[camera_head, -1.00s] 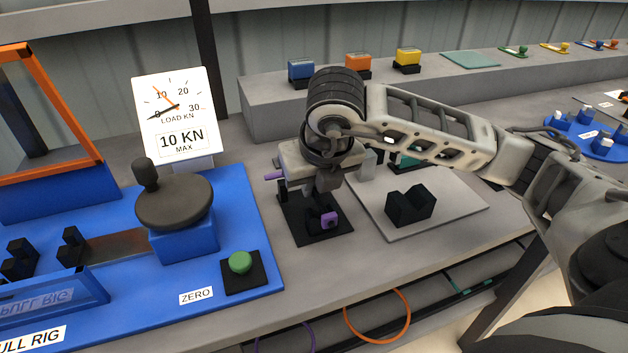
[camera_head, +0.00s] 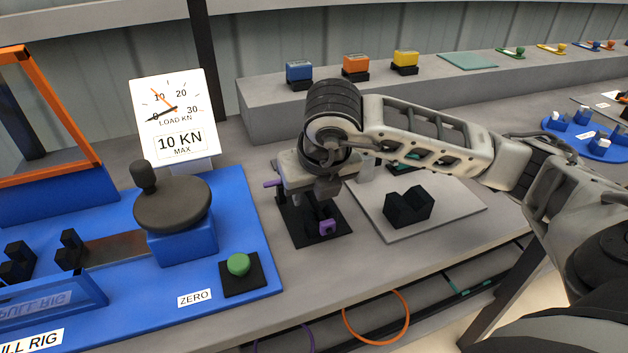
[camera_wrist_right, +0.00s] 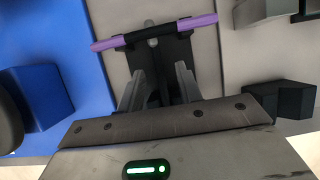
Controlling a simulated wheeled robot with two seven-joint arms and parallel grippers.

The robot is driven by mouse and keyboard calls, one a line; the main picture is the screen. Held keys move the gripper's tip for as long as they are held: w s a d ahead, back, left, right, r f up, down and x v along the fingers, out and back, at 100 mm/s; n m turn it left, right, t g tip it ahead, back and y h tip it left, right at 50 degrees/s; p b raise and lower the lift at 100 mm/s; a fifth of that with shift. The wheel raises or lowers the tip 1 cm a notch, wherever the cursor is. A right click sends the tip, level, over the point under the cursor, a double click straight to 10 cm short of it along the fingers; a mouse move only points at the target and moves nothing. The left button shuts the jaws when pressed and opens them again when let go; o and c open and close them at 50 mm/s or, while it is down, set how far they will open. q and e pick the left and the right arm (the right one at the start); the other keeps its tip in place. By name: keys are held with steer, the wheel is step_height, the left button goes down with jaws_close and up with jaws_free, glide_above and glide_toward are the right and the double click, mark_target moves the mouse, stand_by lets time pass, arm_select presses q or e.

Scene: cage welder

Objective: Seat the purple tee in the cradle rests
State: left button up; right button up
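The purple tee (camera_wrist_right: 112,43) shows in the right wrist view as a purple bar, dark at its middle, just beyond my fingertips. In the head view one purple end (camera_head: 272,184) sticks out left of my right gripper (camera_head: 324,194), and a purple block end (camera_head: 327,227) shows below it, over a black base plate (camera_head: 301,236). A black notched block (camera_head: 408,207) stands on a grey plate (camera_head: 450,212). My left gripper is out of view.
A blue pull rig (camera_head: 232,205) with a dark knob (camera_head: 172,203), black notched blocks (camera_head: 70,250) and a green button (camera_head: 238,265) lies to the left. A load dial (camera_head: 175,108) stands behind. A raised grey shelf (camera_head: 270,112) runs along the back.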

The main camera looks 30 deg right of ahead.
arm_select(q)
steer(key=p, duration=0.3)
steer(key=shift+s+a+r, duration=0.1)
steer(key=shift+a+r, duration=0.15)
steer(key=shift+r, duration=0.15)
arm_select(e)
steer(key=v, duration=1.6)
